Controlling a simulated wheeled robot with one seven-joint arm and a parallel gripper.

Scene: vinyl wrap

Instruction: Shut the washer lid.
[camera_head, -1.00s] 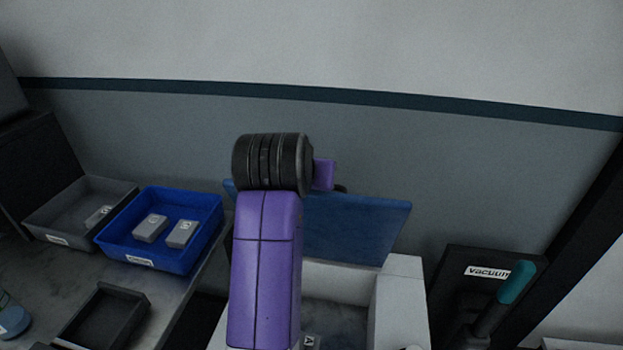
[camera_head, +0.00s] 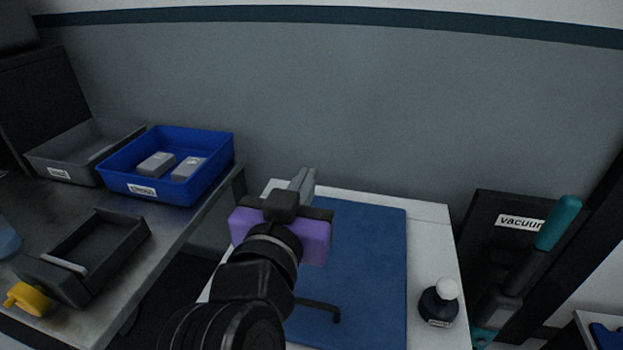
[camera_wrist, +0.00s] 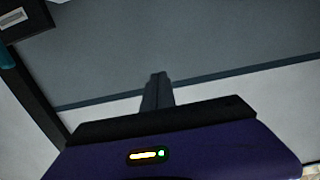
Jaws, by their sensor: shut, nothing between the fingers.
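The washer is a white box whose top (camera_head: 430,213) shows around a blue lid (camera_head: 372,255) in the head view. The lid lies flat on the top, down over the opening, with a dark bar handle (camera_head: 322,308) near its front. My gripper (camera_head: 303,180) is over the back left part of the lid, its fingers together and empty, pointing toward the wall. Whether it touches the lid cannot be told. In the wrist view my gripper's fingers (camera_wrist: 157,80) are side by side against the wall. My arm hides the lid's left side.
A dark bottle with a white cap (camera_head: 439,302) stands on the washer top, right of the lid. A vacuum board (camera_head: 490,215) leans at the right. On the left bench are a blue bin (camera_head: 222,160), a grey bin (camera_head: 50,167) and a black tray (camera_head: 130,238).

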